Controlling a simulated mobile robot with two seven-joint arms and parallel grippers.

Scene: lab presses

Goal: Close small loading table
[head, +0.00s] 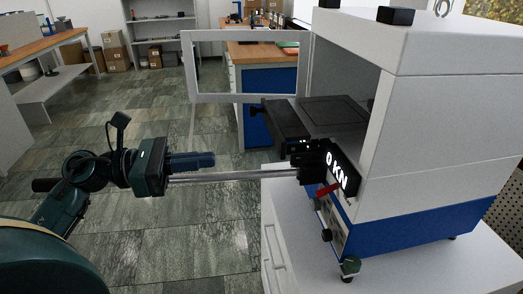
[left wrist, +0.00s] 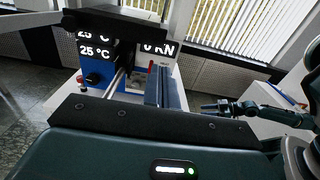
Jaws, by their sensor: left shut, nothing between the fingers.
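The press (head: 430,120) is white with a blue base. A dark plate with a knob, which looks like the small loading table (head: 277,121), sticks out of its open front. In the left wrist view a black edge (left wrist: 95,20) beside the press may be the same part. Silvery rods (head: 240,176) reach out left from the press. My left gripper (head: 208,159) is shut and empty, its fingers just above the rods' outer end and left of the plate, apart from it. Its fingers (left wrist: 168,85) point at the press. My right gripper (left wrist: 217,106) shows small at the right.
The press door (head: 250,97) is a white frame standing open to the left. A white cabinet (head: 273,235) carries the press. Lit displays (head: 340,170) stand at its front. The tiled floor left of the press is clear; benches and shelves stand far back.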

